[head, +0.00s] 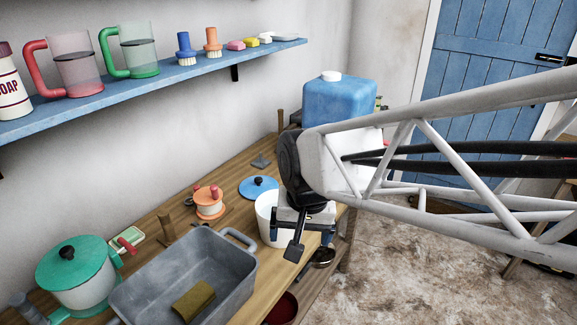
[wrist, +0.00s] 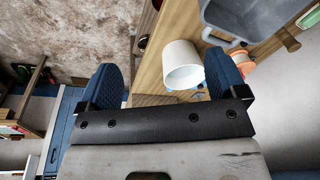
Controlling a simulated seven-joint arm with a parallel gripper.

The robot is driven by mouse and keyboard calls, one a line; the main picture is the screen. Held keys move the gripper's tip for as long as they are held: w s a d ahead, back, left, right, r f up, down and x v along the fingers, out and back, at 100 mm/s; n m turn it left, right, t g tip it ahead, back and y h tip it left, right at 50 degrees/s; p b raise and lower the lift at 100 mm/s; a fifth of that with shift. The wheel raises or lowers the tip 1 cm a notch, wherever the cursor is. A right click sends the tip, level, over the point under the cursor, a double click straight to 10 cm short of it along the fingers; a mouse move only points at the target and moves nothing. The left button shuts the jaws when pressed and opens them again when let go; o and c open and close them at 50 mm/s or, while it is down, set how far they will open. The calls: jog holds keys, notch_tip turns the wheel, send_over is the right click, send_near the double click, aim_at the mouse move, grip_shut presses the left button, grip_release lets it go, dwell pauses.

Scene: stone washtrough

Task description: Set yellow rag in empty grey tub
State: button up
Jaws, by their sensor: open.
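The yellow rag (head: 194,300), a dull mustard folded piece, lies inside the grey tub (head: 233,262), on its floor near the front. The tub is rectangular with loop handles and stands on the wooden bench; it holds nothing else that I can see. My gripper (head: 311,246) is open and empty, to the right of the tub beside a white bucket. In the wrist view my gripper (wrist: 165,82) shows its two blue fingers wide apart. The tub (wrist: 240,38) shows there at the top right; the rag does not show in that view.
The white bucket (head: 266,222) stands close by my gripper. A teal-lidded pot (head: 78,275) is left of the tub. An orange-lidded pot (head: 209,203) and a blue lid (head: 259,188) lie behind it. A blue shelf (head: 150,84) with mugs and brushes runs above.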

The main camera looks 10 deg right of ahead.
jog(key=s+d+r+n+t+h, duration=0.1)
jog(key=s+d+r+n, duration=0.1)
jog(key=s+d, duration=0.4)
jog(key=shift+s+d+r+n, duration=0.2)
jog(key=shift+s+d+n, duration=0.15)
jog(key=shift+s, duration=0.45)
dwell(0.8)
